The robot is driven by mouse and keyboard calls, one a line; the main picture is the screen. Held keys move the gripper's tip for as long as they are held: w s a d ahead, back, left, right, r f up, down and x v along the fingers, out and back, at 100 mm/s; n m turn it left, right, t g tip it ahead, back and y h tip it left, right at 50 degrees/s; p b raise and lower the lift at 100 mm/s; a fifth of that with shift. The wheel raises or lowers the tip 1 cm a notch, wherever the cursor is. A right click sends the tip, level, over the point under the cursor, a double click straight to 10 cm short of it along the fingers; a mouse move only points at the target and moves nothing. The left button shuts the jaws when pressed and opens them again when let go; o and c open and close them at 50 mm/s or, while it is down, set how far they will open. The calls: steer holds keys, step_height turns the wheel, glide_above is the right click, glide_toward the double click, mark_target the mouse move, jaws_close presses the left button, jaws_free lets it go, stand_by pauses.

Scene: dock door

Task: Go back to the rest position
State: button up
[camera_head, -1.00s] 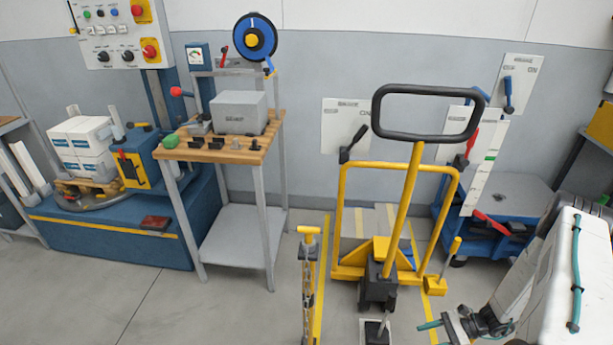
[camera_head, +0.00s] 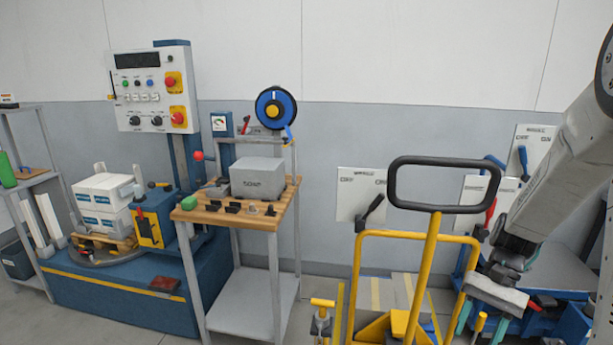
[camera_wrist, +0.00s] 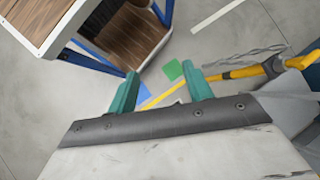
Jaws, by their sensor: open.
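My gripper (camera_head: 482,322) is at the lower right in the head view, pointing down, in front of the blue cart and beside the yellow pallet truck. In the wrist view its two teal fingers (camera_wrist: 161,92) stand well apart with nothing between them. Bare floor with a green patch (camera_wrist: 173,70) and a yellow line shows beyond the fingers. My white arm comes in from the right edge of the head view.
The yellow pallet truck (camera_head: 424,265) with its dark loop handle stands left of my gripper. A wood-topped bench (camera_head: 250,216) with a grey box (camera_head: 258,178) is in the middle. A control panel (camera_head: 150,90) and a blue machine (camera_head: 120,290) are at the left.

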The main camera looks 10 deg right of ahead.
steer(key=s+a+r+n+t+h, duration=0.3)
steer(key=s+a+r, duration=0.3)
steer(key=r, duration=0.3)
steer(key=s+a+r+n+t+h, duration=0.2)
steer(key=s+a+r+n+t, duration=0.1)
steer(key=s+r, duration=0.4)
step_height(320, 180, up, 3)
steer(key=a+n, duration=0.1)
steer(key=a, duration=0.1)
steer(key=shift+s+a+f+h, duration=0.2)
steer(key=shift+s+a+h, duration=0.05)
steer(key=shift+a+h, duration=0.15)
